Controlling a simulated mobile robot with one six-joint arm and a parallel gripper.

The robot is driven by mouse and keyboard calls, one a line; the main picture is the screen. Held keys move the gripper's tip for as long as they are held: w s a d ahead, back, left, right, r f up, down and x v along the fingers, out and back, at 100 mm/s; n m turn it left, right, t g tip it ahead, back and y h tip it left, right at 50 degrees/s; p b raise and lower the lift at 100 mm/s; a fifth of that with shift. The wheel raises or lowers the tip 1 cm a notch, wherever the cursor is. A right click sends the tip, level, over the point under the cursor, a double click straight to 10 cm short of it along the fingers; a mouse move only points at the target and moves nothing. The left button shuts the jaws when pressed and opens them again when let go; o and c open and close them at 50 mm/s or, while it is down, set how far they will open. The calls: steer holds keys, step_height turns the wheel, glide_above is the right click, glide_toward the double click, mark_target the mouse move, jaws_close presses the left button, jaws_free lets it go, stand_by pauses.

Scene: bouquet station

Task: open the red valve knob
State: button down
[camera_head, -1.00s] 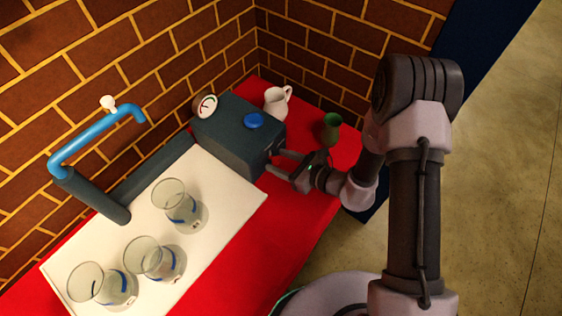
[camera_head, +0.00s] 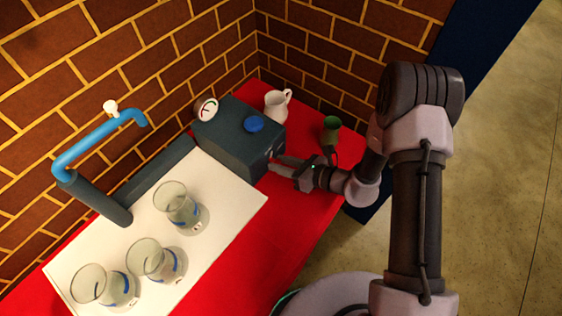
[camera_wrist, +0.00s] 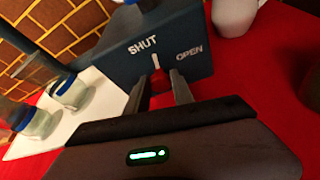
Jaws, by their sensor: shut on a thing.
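The dark blue-grey valve box (camera_head: 232,148) stands on the red table, and its lettered side shows in the wrist view (camera_wrist: 205,48). That side reads SHUT at upper left and OPEN at right, with a short white mark between and below them. The red valve knob (camera_wrist: 160,83) is mostly hidden between my fingers, low on that side. My gripper (camera_wrist: 160,92) is shut on it, one finger on each side. In the head view my gripper (camera_head: 275,168) reaches the box's right side from the right.
A blue cap (camera_head: 254,124) and a round gauge (camera_head: 207,110) are on the box. A white jug (camera_head: 277,105) and a green vase (camera_head: 331,130) stand behind my gripper. Several glasses (camera_head: 177,205) stand on the white board (camera_head: 225,210), near a blue pipe (camera_head: 95,143).

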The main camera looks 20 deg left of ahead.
steer(key=shift+w+d+f+m+g+y+p, duration=0.1)
steer(key=shift+m+g+y+p, duration=0.35)
steer(key=shift+m+g, duration=0.55)
steer(key=m+y, duration=0.1)
steer(key=m, duration=0.2)
steer(key=shift+w+f+g+b, duration=0.1)
steer(key=shift+f+g+b, duration=0.05)
steer(key=shift+g+b, duration=0.2)
steer(key=m+y, duration=0.1)
steer(key=m+g+b, duration=0.1)
steer(key=m, duration=0.1)
steer(key=shift+f+m+y+b, duration=0.2)
steer(key=shift+m+y+b, duration=0.1)
steer(key=shift+y, duration=0.05)
steer(key=shift+w+m+y+b, duration=0.1)
steer(key=shift+m+y+b, duration=0.6)
steer(key=shift+m, duration=0.8)
steer(key=c, duration=1.1)
jaws_free()
steer(key=shift+d, duration=0.1)
